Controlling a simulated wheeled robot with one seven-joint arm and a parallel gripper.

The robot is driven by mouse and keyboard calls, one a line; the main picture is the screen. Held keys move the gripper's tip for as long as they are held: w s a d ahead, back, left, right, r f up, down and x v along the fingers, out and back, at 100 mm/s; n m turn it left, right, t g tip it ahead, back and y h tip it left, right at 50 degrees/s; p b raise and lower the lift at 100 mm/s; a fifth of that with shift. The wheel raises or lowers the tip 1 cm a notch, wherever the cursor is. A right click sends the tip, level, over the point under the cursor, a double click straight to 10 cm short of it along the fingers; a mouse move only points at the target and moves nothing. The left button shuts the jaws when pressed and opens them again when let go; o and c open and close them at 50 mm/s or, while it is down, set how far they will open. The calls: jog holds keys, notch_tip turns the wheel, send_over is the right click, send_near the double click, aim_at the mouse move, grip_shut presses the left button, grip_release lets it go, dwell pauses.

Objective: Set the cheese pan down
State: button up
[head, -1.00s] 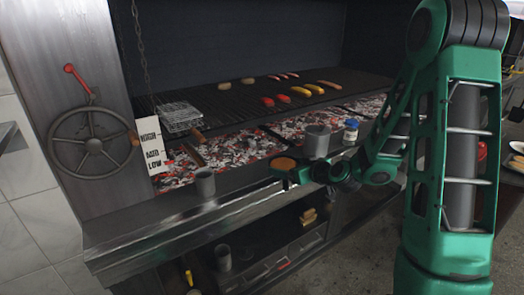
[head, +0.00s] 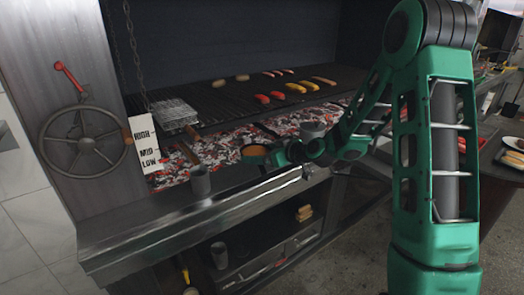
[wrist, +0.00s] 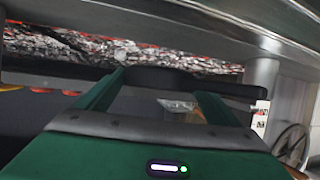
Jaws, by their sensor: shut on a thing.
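The cheese pan (head: 254,150) is a small dark round pan with an orange filling. In the head view it shows at the tip of my arm, in front of the glowing embers. My gripper (head: 282,154) is shut on the pan's right side. In the wrist view the dark pan (wrist: 185,82) lies edge-on across the ends of my green fingers (wrist: 158,100). It looks roughly level. I cannot tell whether its underside touches anything.
A grey cup (head: 200,181) stands on the steel front ledge (head: 150,225), left of the pan. A metal pot (head: 312,131) stands behind my gripper. Sausages and peppers (head: 295,87) lie on the grill behind. The ledge between cup and gripper looks clear.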

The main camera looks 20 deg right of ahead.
jog(key=shift+f, duration=2.25)
jog(key=shift+f, duration=0.45)
jog(key=o, duration=1.5)
jog(key=shift+c, duration=0.2)
jog(key=shift+f, duration=0.1)
jog(key=shift+s+d, duration=0.1)
